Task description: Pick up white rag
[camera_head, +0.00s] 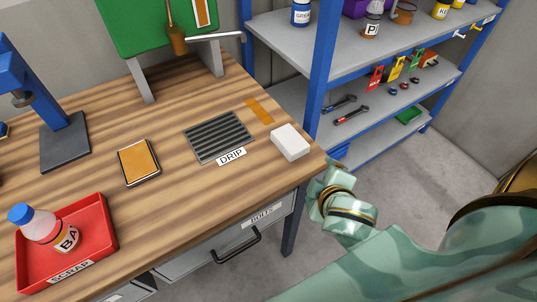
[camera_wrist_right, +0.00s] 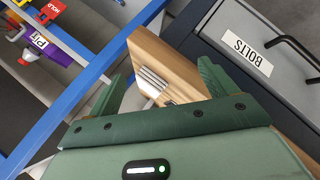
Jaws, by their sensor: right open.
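The white rag (camera_head: 290,142) is a folded block lying flat on the workbench, near its right corner. In the right wrist view the layered pale edge (camera_wrist_right: 152,82) at the bench corner looks like the rag. My right gripper (camera_head: 332,178) is just off the bench's right corner, beside and a little below the rag in the head view. In the right wrist view its two green fingers (camera_wrist_right: 162,72) are apart, with the bench corner and pale layers showing between them. Nothing is held. My left gripper is not in view.
The wooden workbench (camera_head: 180,196) holds a DRIP grate (camera_head: 218,137), an orange-topped pad (camera_head: 138,162) and a red SCRAP tray (camera_head: 106,228) with a bottle. A blue-framed shelf (camera_head: 320,75) stands close behind the corner. The BOLTS drawer (camera_head: 252,228) is below.

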